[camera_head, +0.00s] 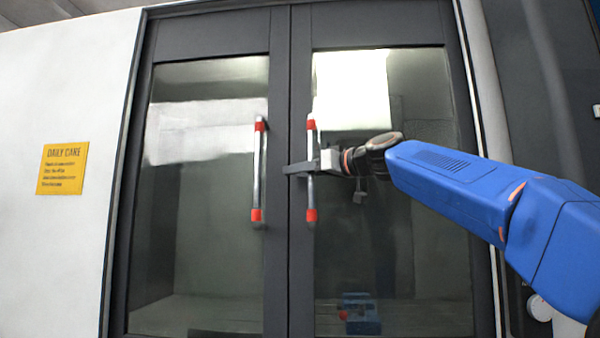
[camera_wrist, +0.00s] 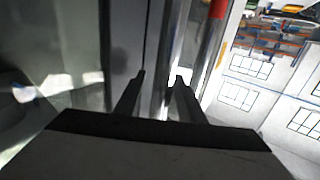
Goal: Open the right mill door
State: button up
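The right mill door (camera_head: 380,240) is a dark-framed glass panel, shut flush beside the left door (camera_head: 205,240). Its vertical silver handle (camera_head: 310,195) has red ends and stands near the middle seam. My gripper (camera_head: 297,168) is at the middle of this handle, with its dark fingers reaching left across it. In the wrist view, the two fingertips (camera_wrist: 160,78) are apart, and the gripper is open. The handle's red end (camera_wrist: 218,8) shows above the right finger. Whether the bar lies fully between the fingers or touches one is unclear.
The left door has a matching handle (camera_head: 259,180) close by on the left. A yellow sign (camera_head: 62,168) is on the white wall panel at left. The glass reflects bright patches and a blue shape. Dark machine casing stands at the right.

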grip_shut()
jog(key=shift+d, duration=0.1)
jog(key=s+d, duration=0.1)
jog(key=d, duration=2.9)
jog(key=shift+a, duration=0.1)
grip_release()
jog(key=shift+r, duration=0.1)
